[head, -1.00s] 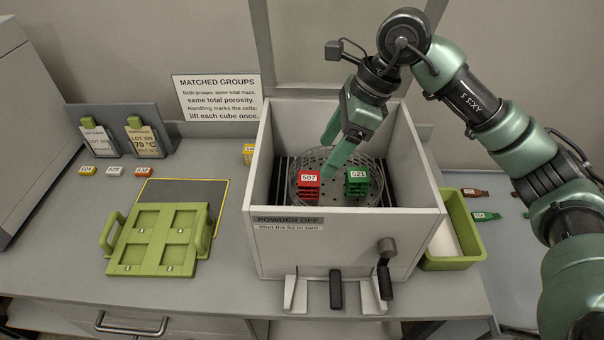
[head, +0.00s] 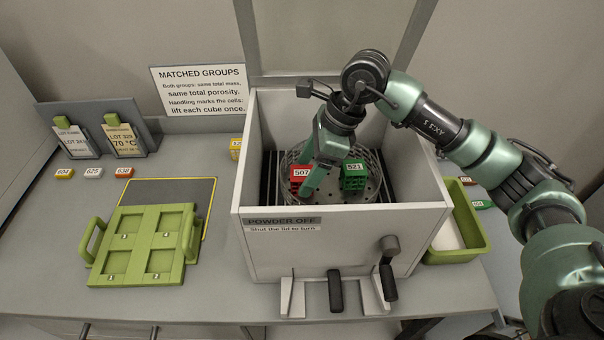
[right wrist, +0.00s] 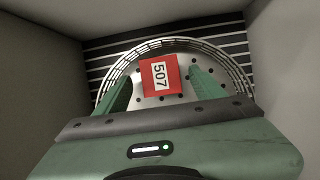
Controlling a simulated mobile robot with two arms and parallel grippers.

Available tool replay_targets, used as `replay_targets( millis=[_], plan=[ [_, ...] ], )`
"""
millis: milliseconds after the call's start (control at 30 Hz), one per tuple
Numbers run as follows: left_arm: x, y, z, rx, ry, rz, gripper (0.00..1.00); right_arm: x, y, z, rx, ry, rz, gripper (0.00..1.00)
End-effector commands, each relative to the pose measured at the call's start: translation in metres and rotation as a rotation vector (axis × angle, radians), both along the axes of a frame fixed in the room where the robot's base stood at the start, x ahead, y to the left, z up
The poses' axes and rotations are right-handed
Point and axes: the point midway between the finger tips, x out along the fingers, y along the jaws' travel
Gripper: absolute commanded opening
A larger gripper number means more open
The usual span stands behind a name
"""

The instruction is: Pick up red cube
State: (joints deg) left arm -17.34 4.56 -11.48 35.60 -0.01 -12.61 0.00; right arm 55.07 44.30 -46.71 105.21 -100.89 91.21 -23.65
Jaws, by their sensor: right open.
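The red cube (head: 297,174), labelled 507, sits on a round perforated metal plate (head: 340,192) inside the open box (head: 343,225). My right gripper (head: 305,186) reaches down into the box at the red cube and partly hides it in the head view. In the right wrist view the red cube (right wrist: 160,76) lies between the two green fingers of the right gripper (right wrist: 157,85). Gaps show on both sides, so the fingers are open around it without visible contact. My left gripper is not in view.
A green lattice cube (head: 354,175), labelled 521, stands just right of the red cube on the plate. The box's high walls surround both. A green tray (head: 140,247) with handles lies left, and a green bin (head: 462,232) stands right.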

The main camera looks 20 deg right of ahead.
Motion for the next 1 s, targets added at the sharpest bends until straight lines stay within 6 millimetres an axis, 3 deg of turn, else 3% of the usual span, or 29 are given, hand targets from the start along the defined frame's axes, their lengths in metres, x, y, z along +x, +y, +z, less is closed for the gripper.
replay_targets(
  millis=[167,400,633,1000],
  plan=[
    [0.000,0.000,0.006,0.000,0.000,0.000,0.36,0.002,0.007,-0.015,0.001,0.000,0.000,0.69],
    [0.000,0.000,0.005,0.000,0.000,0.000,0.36,0.003,0.007,-0.016,0.001,-0.001,0.000,0.66],
    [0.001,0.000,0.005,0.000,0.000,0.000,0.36,0.003,0.007,-0.016,0.001,-0.001,0.000,0.04],
    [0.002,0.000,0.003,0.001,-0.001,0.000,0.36,0.004,0.007,-0.010,0.001,-0.004,-0.002,0.04]
  ],
)
